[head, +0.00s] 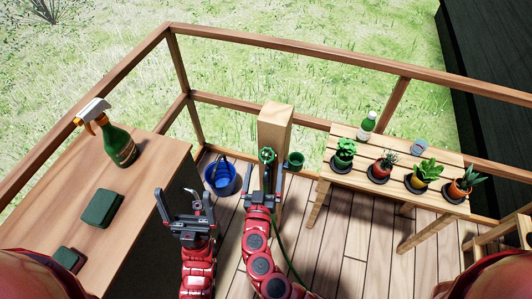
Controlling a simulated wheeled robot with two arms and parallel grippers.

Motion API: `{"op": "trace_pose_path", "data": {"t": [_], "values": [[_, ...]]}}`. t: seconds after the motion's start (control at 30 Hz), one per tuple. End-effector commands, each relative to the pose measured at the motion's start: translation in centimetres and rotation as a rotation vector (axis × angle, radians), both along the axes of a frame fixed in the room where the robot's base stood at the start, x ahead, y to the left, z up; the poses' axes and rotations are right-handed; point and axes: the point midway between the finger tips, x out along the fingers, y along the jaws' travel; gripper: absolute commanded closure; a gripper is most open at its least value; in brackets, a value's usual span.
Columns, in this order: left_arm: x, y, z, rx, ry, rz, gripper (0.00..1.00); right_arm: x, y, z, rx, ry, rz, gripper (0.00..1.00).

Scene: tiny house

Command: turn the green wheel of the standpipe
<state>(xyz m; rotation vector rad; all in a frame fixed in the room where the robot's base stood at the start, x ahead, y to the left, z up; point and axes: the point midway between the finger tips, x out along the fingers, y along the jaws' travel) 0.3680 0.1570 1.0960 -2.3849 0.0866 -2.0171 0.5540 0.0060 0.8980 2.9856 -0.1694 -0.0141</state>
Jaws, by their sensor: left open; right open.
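The standpipe is a square wooden post (274,122) standing on the deck near the far railing. Its small green wheel (267,155) sits on the side of the post facing me. My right gripper (266,172) is open, its fingers pointing at the wheel from just below it in the picture. I cannot tell whether the fingers touch the wheel or reach around it. My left gripper (184,197) is open and empty, lower and to the left, apart from the post. The lower part of the post is partly hidden behind my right gripper and arm.
A blue bucket (221,177) stands left of the post and a green pot (295,160) is to its right. A slatted bench (400,165) with potted plants and a bottle is right. A wooden counter (150,165) with a spray bottle (118,145) is left.

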Motion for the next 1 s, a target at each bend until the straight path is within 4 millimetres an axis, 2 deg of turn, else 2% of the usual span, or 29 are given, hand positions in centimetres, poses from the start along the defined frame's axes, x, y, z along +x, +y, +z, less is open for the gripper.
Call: {"op": "trace_pose_path", "data": {"t": [0.03,0.1,0.3,0.67,1.0], "values": [[0.0,0.0,0.9,0.000,0.000,0.000,0.01,1.2,-0.1,0.7,0.001,-0.002,-0.002,0.01],[0.0,0.0,1.3,0.000,0.000,0.000,0.01,2.4,-0.4,0.5,-0.002,0.000,-0.004,0.01],[0.0,0.0,1.8,0.000,0.000,0.000,0.01,4.3,-0.4,0.2,0.001,-0.001,0.002,0.01],[0.0,0.0,1.8,0.000,0.000,0.000,0.01,4.8,-0.4,0.0,0.002,-0.001,0.003,0.01],[0.0,0.0,1.8,0.000,0.000,0.000,0.01,4.8,-0.4,0.0,0.001,-0.001,0.002,0.60]]}}
